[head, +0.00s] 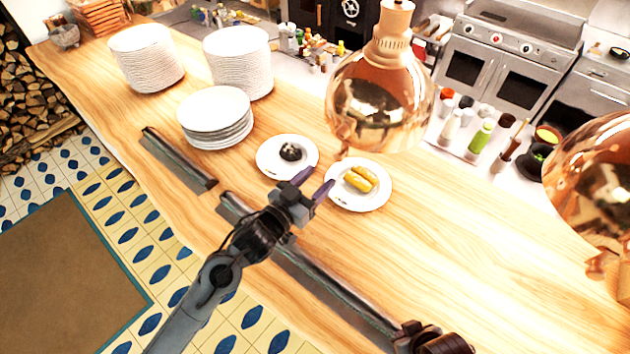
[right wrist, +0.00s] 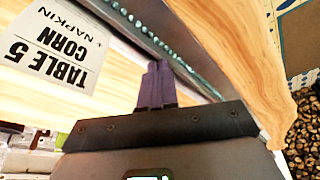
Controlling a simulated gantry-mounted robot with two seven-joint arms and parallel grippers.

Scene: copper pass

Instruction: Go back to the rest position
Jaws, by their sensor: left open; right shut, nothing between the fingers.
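My left gripper (head: 312,187) is open and empty above the wooden counter, with purple fingertips spread apart close to two plates. A white plate (head: 345,199) with yellow corn pieces (head: 361,179) lies just right of the fingers. Another white plate (head: 268,158) with a dark round item (head: 291,152) lies just beyond them. Whether the fingers touch a plate rim cannot be told. My right gripper (right wrist: 157,70) is shut and empty in the right wrist view, close to a dark metal rail (right wrist: 150,40). In the head view only a dark part of my right arm shows at the bottom edge; its fingers are hidden.
Copper heat lamps (head: 375,100) hang over the counter (head: 440,230) at the centre and right. Stacks of white plates (head: 240,70) stand at the back left. Metal rails (head: 178,160) run along the near edge. A ticket (right wrist: 55,45) reading "TABLE 5 CORN + NAPKIN" shows in the right wrist view.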

